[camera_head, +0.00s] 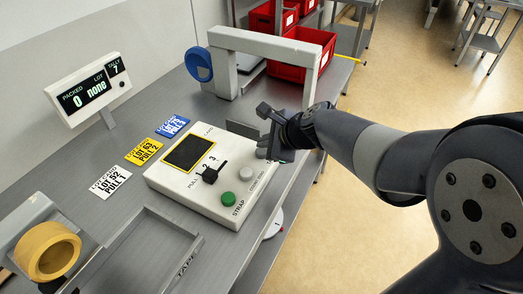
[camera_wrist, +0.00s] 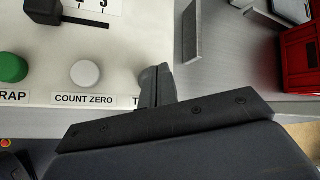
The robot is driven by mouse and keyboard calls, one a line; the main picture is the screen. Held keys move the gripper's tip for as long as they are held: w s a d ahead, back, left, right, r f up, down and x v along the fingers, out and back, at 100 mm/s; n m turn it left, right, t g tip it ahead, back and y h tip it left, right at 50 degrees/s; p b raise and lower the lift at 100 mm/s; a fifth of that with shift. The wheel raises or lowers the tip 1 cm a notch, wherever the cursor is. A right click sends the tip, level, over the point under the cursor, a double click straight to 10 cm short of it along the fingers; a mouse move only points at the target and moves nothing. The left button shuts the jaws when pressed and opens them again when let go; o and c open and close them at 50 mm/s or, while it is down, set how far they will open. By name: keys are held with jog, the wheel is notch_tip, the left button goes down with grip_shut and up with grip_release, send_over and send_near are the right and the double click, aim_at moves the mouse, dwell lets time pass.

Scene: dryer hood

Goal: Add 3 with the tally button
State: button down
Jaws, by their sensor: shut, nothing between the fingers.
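A pale control box (camera_head: 190,195) lies on the metal bench. The white button also shows in the wrist view (camera_wrist: 86,74). My gripper (camera_head: 263,153) is shut and empty over the box's right corner.
A display (camera_head: 87,92) shows PACKED 0, LOT none and TALLY, apparently 7. White, yellow and blue lot cards (camera_head: 144,152) lie left of the box. A grey arch (camera_head: 265,45) and red bins (camera_head: 300,57) stand behind. A tape roll (camera_head: 47,252) is front left.

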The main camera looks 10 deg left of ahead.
jog(key=shift+f, duration=0.25)
jog(key=shift+f+b, duration=0.8)
jog(key=shift+f, duration=0.05)
dwell(0.7)
jog(key=shift+r, duration=0.1)
jog(key=shift+r+p, duration=1.2)
notch_tip(320, 180, up, 5)
jog(key=p, duration=0.5)
jog(key=shift+r, duration=0.1)
dwell(0.5)
